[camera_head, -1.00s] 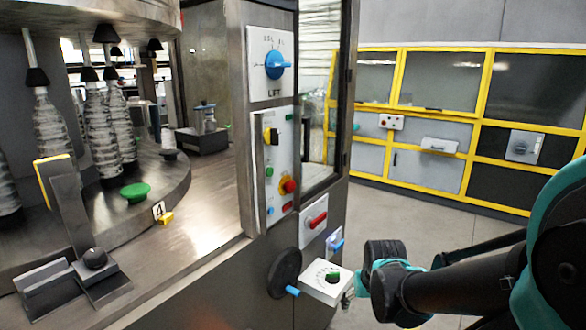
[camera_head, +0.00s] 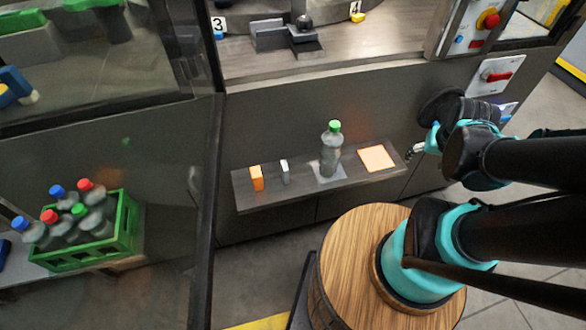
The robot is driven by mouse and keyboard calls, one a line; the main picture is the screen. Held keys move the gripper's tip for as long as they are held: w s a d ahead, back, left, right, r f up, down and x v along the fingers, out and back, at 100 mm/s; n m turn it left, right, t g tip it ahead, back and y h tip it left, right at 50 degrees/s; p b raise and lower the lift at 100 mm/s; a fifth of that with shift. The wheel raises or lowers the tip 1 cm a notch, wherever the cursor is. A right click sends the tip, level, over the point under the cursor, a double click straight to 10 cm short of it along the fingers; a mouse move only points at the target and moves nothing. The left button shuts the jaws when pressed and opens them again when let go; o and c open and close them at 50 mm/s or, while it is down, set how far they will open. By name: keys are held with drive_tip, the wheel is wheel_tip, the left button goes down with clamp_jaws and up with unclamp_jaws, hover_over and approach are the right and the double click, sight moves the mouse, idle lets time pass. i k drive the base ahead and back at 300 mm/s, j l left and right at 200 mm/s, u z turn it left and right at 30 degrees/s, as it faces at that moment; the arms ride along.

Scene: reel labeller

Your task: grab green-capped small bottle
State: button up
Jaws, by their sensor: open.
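A clear grey bottle with a green cap (camera_head: 331,151) stands upright on a light square pad on a narrow grey shelf at the machine's front. Another green-capped bottle (camera_head: 80,211) sits among red- and blue-capped bottles in the green crate at the lower left. My gripper (camera_head: 413,153) is at the right end of the shelf, to the right of the shelf bottle and apart from it. It is small in view and partly blends with the dark panel behind. It holds nothing that I can see.
The shelf (camera_head: 242,190) also bears an orange block (camera_head: 257,178), a small white-topped grey item (camera_head: 285,171) and an orange pad (camera_head: 377,158). The green crate (camera_head: 95,254) stands lower left. A red-handled switch (camera_head: 497,76) and a dark round knob are near my arm.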

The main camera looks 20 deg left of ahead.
sight(330, 155)
drive_tip(key=k+u, duration=0.15)
drive_tip(key=u, duration=0.15)
drive_tip(key=k+j+u, duration=0.1)
drive_tip(key=u, duration=0.2)
drive_tip(key=k+j, duration=0.15)
drive_tip(key=k, duration=0.15)
drive_tip(key=k+j+z, duration=0.1)
drive_tip(key=k, duration=0.2)
